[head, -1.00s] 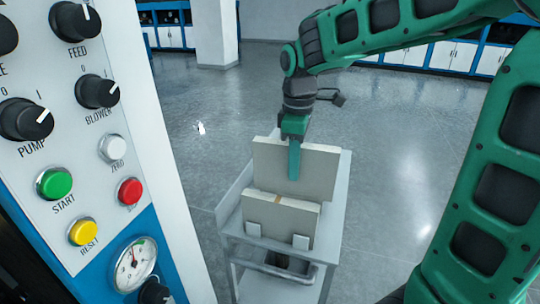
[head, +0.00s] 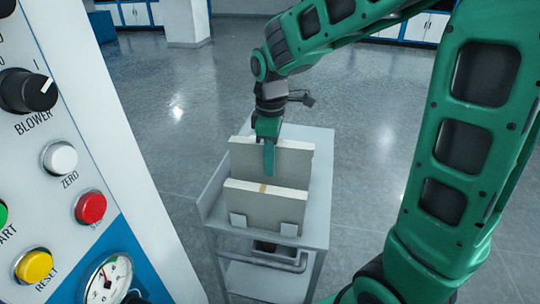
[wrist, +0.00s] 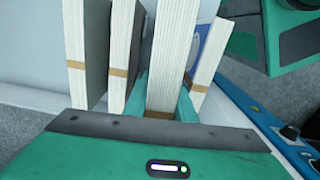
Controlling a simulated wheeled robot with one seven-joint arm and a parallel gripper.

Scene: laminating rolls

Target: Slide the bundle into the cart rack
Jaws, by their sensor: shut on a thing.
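My gripper (head: 269,158) points down over the cart (head: 322,170) and is shut on a pale grey bundle (head: 296,162). The held bundle stands upright behind a shorter-looking bundle with a brown band (head: 262,207) in the cart rack (head: 238,221). Its lower part is hidden by that front bundle, so I cannot tell whether it touches the rack floor. In the wrist view my gripper's green fingers (wrist: 164,108) clasp both sides of the held bundle (wrist: 172,50), whose brown band shows between them. Other banded bundles stand on both sides of it, apart from each other.
A control panel (head: 82,170) with knobs, buttons and a gauge stands close at the left. The cart has a front handle bar (head: 262,262) and a raised left side. Open grey floor (head: 380,150) lies around the cart. Blue and white cabinets (head: 125,15) line the back.

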